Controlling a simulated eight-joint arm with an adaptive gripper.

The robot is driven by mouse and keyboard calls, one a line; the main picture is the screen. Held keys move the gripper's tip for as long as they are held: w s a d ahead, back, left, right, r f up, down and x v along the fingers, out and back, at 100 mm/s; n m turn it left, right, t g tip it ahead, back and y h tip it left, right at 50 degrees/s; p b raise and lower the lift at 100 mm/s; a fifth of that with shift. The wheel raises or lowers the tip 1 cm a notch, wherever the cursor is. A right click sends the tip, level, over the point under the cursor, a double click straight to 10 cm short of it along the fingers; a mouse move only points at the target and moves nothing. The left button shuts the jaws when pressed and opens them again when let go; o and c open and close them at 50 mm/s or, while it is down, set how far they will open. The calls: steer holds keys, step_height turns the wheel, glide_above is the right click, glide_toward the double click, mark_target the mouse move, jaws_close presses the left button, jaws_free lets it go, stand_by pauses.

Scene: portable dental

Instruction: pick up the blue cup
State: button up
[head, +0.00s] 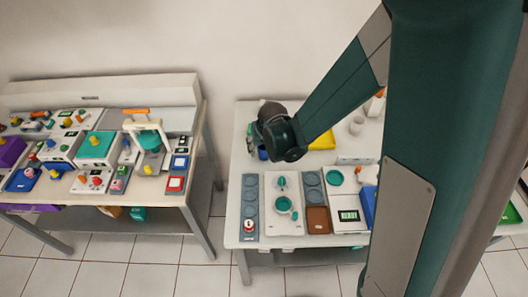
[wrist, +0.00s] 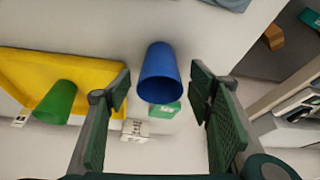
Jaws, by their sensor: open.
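The blue cup (wrist: 159,75) stands on a white table top in the wrist view, between and just beyond the fingers of my gripper (wrist: 160,92). The fingers are open, one on each side of the cup, with a gap on both sides. I cannot tell whether the fingertips are level with it. In the head view only a small blue patch of the cup (head: 262,154) shows beside my wrist, and the rest is hidden. My gripper's fingers are hidden there behind the wrist.
A yellow tray (wrist: 100,66) with a green cup (wrist: 57,102) lies left of the blue cup in the wrist view. A green and white box (wrist: 168,110) and a small white box (wrist: 135,129) are close by. Dental devices and a brown tray (head: 318,220) fill the table's front.

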stand_by(0.3)
steer(key=c, duration=0.8)
steer(key=shift+r, duration=0.15)
steer(key=shift+r+p, duration=0.9)
steer(key=shift+r, duration=3.95)
